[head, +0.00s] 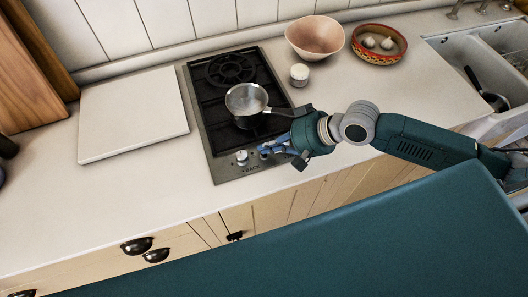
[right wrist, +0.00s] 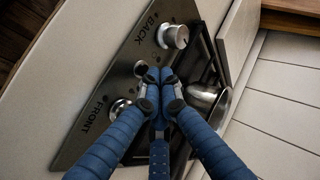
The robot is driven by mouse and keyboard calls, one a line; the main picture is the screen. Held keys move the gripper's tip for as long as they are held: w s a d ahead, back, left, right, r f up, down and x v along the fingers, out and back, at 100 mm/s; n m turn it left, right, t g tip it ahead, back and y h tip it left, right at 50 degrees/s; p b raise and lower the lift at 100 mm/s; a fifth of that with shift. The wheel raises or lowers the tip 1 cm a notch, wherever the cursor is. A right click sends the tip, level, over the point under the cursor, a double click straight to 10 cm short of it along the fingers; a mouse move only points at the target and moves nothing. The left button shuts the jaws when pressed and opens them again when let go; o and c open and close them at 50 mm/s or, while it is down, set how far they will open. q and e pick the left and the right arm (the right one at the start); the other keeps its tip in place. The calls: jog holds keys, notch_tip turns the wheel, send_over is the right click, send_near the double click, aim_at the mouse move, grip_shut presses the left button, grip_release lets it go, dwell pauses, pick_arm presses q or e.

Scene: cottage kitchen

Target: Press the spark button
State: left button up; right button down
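The black gas hob (head: 222,100) is set in the counter, with its steel control panel (head: 235,170) at the front edge. The right wrist view shows a knob by the word BACK (right wrist: 174,36) and another by the word FRONT (right wrist: 120,106). A small round spark button (right wrist: 140,69) appears between them, partly hidden by my fingertips. My right gripper (head: 266,151) is over the panel, its blue fingertips together and holding nothing; they also show in the right wrist view (right wrist: 153,75). I cannot tell whether they touch the button. My left gripper is not in view.
A steel saucepan (head: 246,101) stands on the hob, its handle close to my right gripper. A white board (head: 132,112) lies to the left.

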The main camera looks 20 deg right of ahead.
aim_at(268, 155)
jog(key=shift+f, duration=0.1)
dwell(0.3)
jog(key=shift+f, duration=0.35)
jog(key=shift+r+p, duration=0.45)
jog(key=shift+p, duration=0.45)
notch_tip(268, 155, up, 6)
jog(key=p, duration=0.7)
